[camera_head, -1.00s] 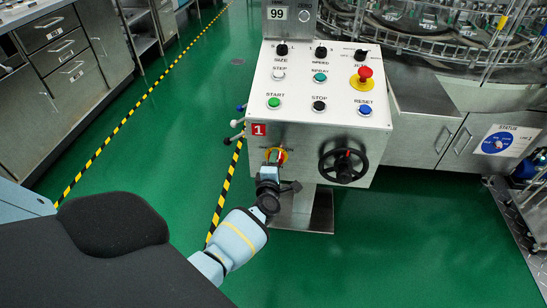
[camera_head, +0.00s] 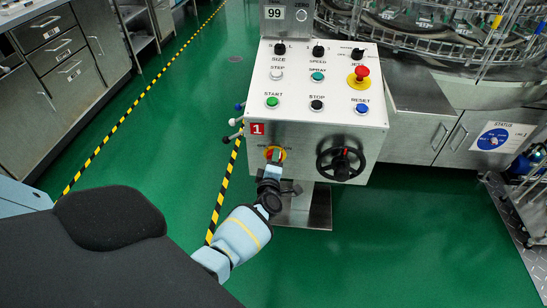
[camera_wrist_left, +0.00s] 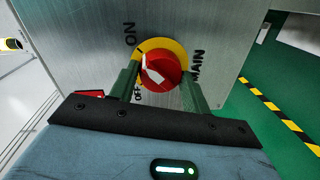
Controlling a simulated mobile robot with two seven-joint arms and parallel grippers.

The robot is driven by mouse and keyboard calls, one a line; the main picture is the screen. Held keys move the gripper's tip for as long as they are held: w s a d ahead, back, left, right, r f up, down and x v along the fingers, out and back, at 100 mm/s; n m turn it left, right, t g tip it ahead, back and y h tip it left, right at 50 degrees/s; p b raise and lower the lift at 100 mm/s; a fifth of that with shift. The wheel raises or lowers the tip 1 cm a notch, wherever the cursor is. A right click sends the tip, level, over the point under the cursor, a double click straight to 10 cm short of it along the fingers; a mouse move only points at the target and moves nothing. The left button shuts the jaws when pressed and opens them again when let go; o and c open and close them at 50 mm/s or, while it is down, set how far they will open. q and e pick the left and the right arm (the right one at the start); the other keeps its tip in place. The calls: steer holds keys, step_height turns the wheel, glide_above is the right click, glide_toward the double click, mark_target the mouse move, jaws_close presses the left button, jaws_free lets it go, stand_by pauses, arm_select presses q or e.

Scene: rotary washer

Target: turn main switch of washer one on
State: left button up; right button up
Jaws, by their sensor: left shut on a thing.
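The main switch (camera_head: 275,153) is a red knob on a yellow disc, low on the left of the front of washer one's control box (camera_head: 305,75). In the left wrist view the knob (camera_wrist_left: 168,66) carries a white pointer mark, with ON at the upper left, OFF at the lower left and MAIN on the right. The pointer leans to the upper left, between ON and OFF. My left gripper (camera_head: 271,167) is at the switch; its green fingers (camera_wrist_left: 160,78) are shut on either side of the knob. My right gripper is not in view.
A black handwheel (camera_head: 341,163) sits right of the switch. A red emergency button (camera_head: 362,72) and several push buttons are on top. Small levers (camera_head: 232,121) stick out at the left. Open green floor (camera_head: 170,150) lies left of the box.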

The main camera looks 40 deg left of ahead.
arm_select(q)
steer(key=o, duration=1)
steer(key=p+v, duration=0.2)
steer(key=v, duration=0.5)
steer(key=shift+s+d+p, duration=0.2)
steer(key=shift+s+p, duration=0.1)
steer(key=shift+s, duration=0.05)
